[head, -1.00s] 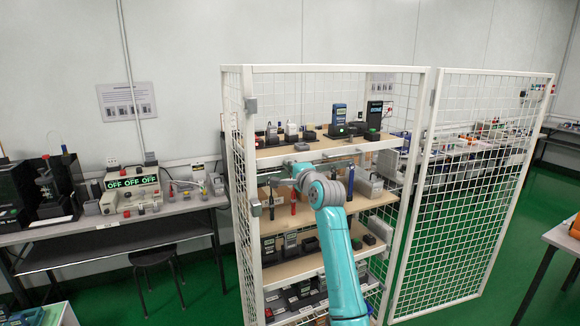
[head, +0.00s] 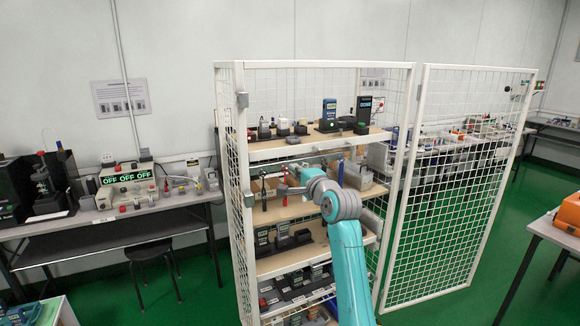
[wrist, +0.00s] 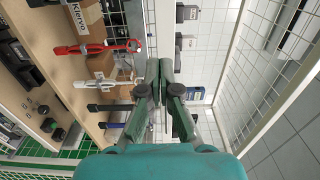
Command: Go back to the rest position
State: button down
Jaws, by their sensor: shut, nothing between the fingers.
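My gripper (head: 283,190) is at the front of the open mesh cabinet (head: 228,150), at the height of its second shelf. In the wrist view the green-grey fingers of the gripper (wrist: 160,66) are together with nothing between them. A red tool (wrist: 96,47), a white tool (wrist: 100,82) and a dark tool (wrist: 105,107) lie to the left of the fingers, apart from them. My teal arm partly hides the cabinet's right side and lower shelves in the head view.
The mesh door (head: 455,180) stands swung open to the right of the cabinet. Testers, including a blue one (head: 329,110), stand on the top shelf. An orange case (head: 568,222) is on the right table.

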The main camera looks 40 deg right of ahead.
jog(key=shift+v, duration=1.45)
jog(key=s+a+f+n+g, duration=0.15)
jog(key=s+a+f, duration=0.3)
jog(key=f, duration=0.55)
jog(key=s+a+f+n+t, duration=0.1)
jog(key=s+a+f+n, duration=0.15)
jog(key=a+f, duration=0.6)
jog(key=s+a+f+n+g, duration=0.1)
jog(key=s+a+f+n, duration=0.1)
jog(key=s+a+f, duration=0.35)
jog(key=s+a+f+n, duration=0.2)
jog(key=s+f, duration=0.7)
jog(key=s+a+f+n+y, duration=0.1)
jog(key=s+a+f+n, duration=0.2)
jog(key=s, duration=0.5)
jog(key=s+a+f+n+y, duration=0.1)
jog(key=s+a+n, duration=0.1)
jog(key=s+a, duration=0.45)
jog(key=s+a+r+n+y, duration=0.1)
jog(key=s+r+n, duration=0.2)
jog(key=s, duration=0.6)
jog(key=s+a+r+n+g+y, duration=0.1)
jog(key=s+n, duration=0.3)
jog(key=s, duration=0.6)
jog(key=shift+s+r+n, duration=0.2)
jog(key=shift+r+n, duration=0.1)
jog(key=shift+r, duration=0.6)
